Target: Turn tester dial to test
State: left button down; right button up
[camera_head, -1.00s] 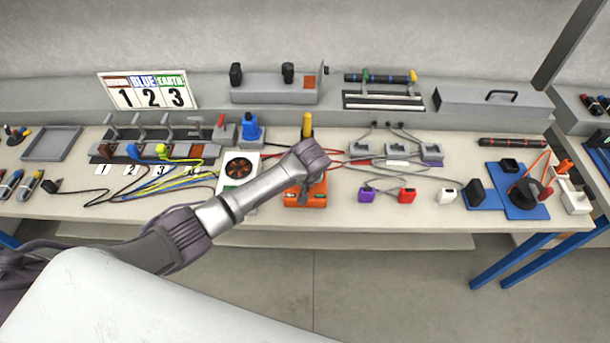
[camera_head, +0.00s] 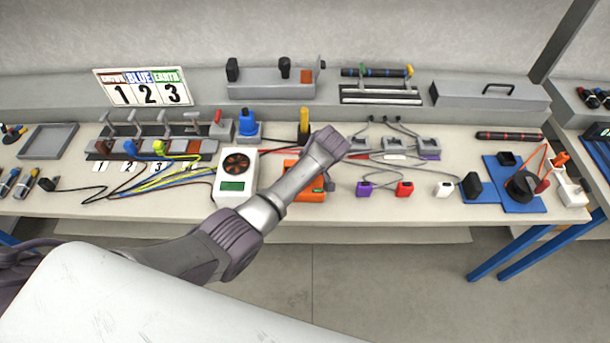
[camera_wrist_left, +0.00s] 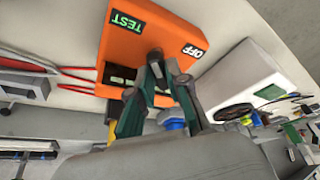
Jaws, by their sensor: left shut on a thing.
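The orange tester (camera_head: 290,193) sits on the bench, partly covered by my left arm in the head view. In the left wrist view the tester's face (camera_wrist_left: 135,35) carries a green TEST label (camera_wrist_left: 127,22) and a white OFF label (camera_wrist_left: 192,51). Its dark grey dial (camera_wrist_left: 155,56) stands out from the face between my fingers. My left gripper (camera_wrist_left: 158,68) is shut on the dial. The fingers hide part of the dial, and I cannot tell exactly where it points. My right gripper is not in view.
A white box with a fan (camera_head: 237,175) stands left of the tester. A yellow-handled item (camera_head: 304,124) stands behind it. Purple (camera_head: 364,188) and red (camera_head: 404,188) plugs with cables lie to the right. Coloured wires run across the bench at left.

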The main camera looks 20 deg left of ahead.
pick_arm(q)
jog(key=shift+w, duration=0.1)
dwell(0.3)
jog(key=c, duration=1.1)
grip_release()
jog(key=v, duration=1.2)
jog(key=shift+d, duration=0.1)
